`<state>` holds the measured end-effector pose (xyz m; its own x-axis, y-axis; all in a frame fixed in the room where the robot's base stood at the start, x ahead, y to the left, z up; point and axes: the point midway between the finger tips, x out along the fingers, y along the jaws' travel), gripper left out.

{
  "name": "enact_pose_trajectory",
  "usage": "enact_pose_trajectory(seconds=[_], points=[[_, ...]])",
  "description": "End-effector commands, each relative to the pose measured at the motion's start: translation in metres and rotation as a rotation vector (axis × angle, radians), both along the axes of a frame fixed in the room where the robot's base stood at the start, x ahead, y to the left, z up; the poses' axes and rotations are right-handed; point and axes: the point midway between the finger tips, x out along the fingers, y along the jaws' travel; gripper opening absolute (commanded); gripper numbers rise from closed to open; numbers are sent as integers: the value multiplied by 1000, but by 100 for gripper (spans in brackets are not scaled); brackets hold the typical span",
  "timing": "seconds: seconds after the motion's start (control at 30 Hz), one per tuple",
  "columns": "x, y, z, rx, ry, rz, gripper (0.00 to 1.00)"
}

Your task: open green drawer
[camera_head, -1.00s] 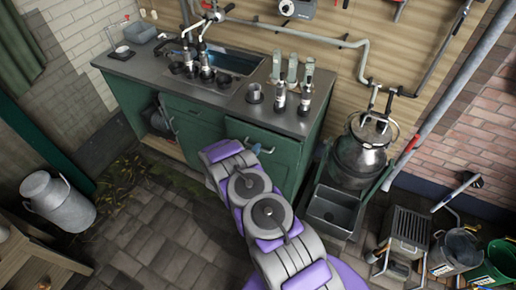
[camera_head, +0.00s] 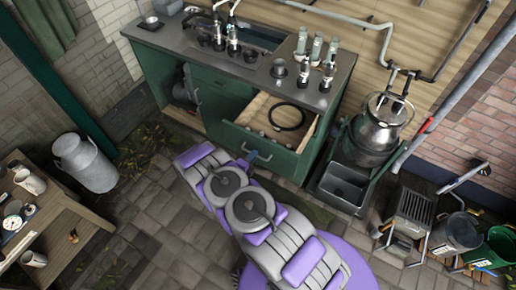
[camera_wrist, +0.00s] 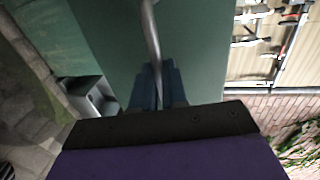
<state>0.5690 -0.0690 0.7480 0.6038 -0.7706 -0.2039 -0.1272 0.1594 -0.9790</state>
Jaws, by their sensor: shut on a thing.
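The green drawer (camera_head: 262,142) is pulled out from the right part of the green cabinet. Its pale wooden inside shows, with a black coiled hose (camera_head: 287,117) and small items in it. My gripper (camera_head: 252,157) is at the drawer's front. In the wrist view my gripper's blue fingers (camera_wrist: 157,86) are shut around the metal handle bar (camera_wrist: 151,30), in front of the green drawer face (camera_wrist: 105,35). My arm hides part of the floor below the drawer.
A steel counter with taps and a sink tops the cabinet. A milk can (camera_head: 85,162) stands at left, near a wooden table (camera_head: 50,232). A metal churn (camera_head: 372,130), a grey basin (camera_head: 343,187) and buckets (camera_head: 452,235) stand at right. The paved floor at lower left is partly clear.

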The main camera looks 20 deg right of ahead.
Motion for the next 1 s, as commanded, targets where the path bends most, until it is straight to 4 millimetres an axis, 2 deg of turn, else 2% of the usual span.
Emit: enact_pose_trajectory(seconds=[0.13, 0.57, 0.6, 0.8, 1.0], points=[[-7, 6, -3, 2, 9, -2, 0], [-8, 6, -4, 6, 7, -2, 0], [-8, 7, -4, 5, 8, -2, 16], [-8, 8, -2, 2, 4, -2, 35], [-8, 7, 0, 2, 1, -2, 38]])
